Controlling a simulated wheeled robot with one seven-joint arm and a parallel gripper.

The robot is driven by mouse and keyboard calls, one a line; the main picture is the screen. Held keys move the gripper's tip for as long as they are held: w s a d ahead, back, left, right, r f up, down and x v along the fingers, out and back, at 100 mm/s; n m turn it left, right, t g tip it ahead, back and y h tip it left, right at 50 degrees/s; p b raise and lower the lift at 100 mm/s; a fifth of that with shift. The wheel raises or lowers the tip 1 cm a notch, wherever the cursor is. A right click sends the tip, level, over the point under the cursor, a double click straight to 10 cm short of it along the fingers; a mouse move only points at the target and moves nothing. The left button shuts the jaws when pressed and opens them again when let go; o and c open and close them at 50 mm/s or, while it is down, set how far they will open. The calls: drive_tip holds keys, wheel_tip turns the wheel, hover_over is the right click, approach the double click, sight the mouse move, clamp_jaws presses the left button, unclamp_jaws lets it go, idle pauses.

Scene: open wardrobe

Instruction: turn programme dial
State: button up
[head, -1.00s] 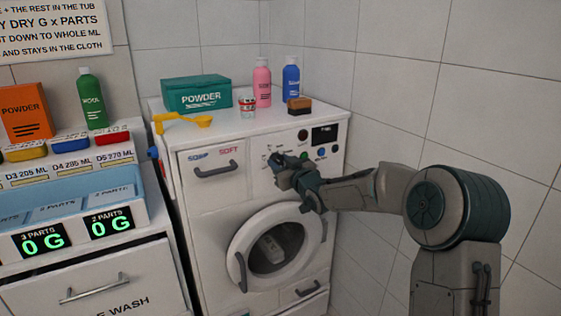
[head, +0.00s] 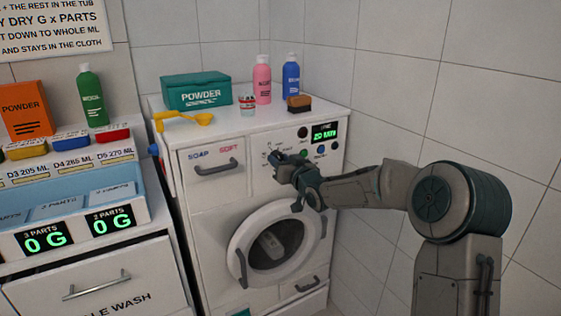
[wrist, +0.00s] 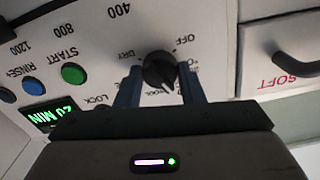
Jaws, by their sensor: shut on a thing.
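The programme dial (wrist: 158,70) is a black knob on the washing machine's white front panel, with printed positions such as OFF and DRY around it. In the wrist view it sits between the two blue fingers of my gripper (wrist: 160,84), which are shut on it. In the head view my gripper (head: 278,160) is at the panel and hides most of the dial. The small display (head: 324,132) is lit green and reads 20 MIN; it also shows in the wrist view (wrist: 48,116). Some labels under the dial are hidden by my fingers.
Beside the dial are a green START button (wrist: 73,73) and a blue RINSE button (wrist: 31,85). The soap drawer handle (head: 216,166) is left of my gripper, and the round door (head: 272,245) is below. Bottles and a powder box (head: 196,91) stand on top.

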drive_tip(key=shift+f, duration=0.2)
drive_tip(key=o, duration=1)
drive_tip(key=shift+s, duration=0.1)
drive_tip(key=shift+r, duration=0.1)
drive_tip(key=v, duration=1.4)
